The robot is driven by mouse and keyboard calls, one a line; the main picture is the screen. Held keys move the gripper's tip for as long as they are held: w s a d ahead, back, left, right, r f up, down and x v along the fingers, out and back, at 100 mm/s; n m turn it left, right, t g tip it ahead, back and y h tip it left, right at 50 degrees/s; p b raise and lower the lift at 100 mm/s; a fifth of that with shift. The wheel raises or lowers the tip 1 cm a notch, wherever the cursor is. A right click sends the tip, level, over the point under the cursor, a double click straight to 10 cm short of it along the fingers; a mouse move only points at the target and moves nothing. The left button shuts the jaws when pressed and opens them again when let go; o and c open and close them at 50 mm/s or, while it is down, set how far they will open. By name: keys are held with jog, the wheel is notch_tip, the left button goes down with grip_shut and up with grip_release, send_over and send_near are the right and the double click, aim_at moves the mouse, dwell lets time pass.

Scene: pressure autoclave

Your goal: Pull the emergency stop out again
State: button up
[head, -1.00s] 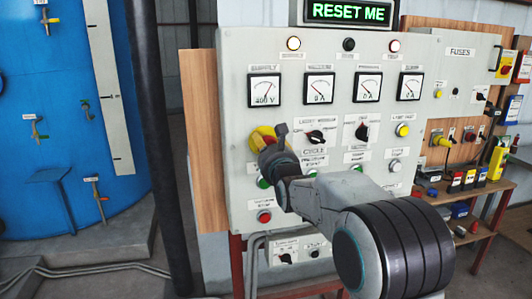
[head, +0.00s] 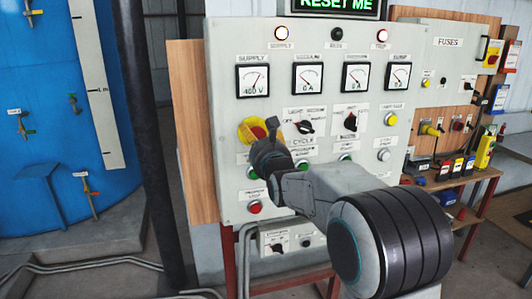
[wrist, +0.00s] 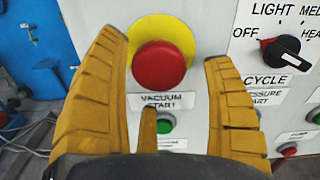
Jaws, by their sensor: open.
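The emergency stop is a red mushroom button (wrist: 158,66) on a round yellow plate (wrist: 178,30), seen almost face-on in the wrist view. In the head view the yellow plate (head: 247,130) shows at the panel's left side, partly hidden by my arm. My gripper (wrist: 164,52) is open and empty. I cannot tell how deep the fingertips are relative to the button. In the head view my fingers are mostly hidden behind my wrist.
The grey control panel (head: 228,100) carries dials, knobs and lamps. A green "VACUUM START" button (wrist: 165,123) sits just below the stop. A black rotary knob (wrist: 284,52) is to its right. A lit "RESET ME" sign (head: 335,5) is on top. A dark post (head: 150,150) stands left.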

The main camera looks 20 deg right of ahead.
jog(key=s, duration=1)
jog(key=shift+s, duration=0.35)
jog(key=s+f+n+g, duration=0.4)
jog(key=f+n, duration=0.5)
jog(key=n, duration=0.2)
jog(key=s+f+n+g, duration=0.3)
jog(key=f+n+g, duration=0.2)
jog(key=f+n, duration=0.5)
jog(key=s+f+n+g, duration=0.4)
jog(key=s+n+g, duration=0.1)
jog(key=s+n, duration=0.5)
jog(key=s+r+n, duration=0.2)
jog(key=s, duration=1.2)
jog(key=shift+s+r, duration=0.25)
jog(key=shift+s, duration=0.05)
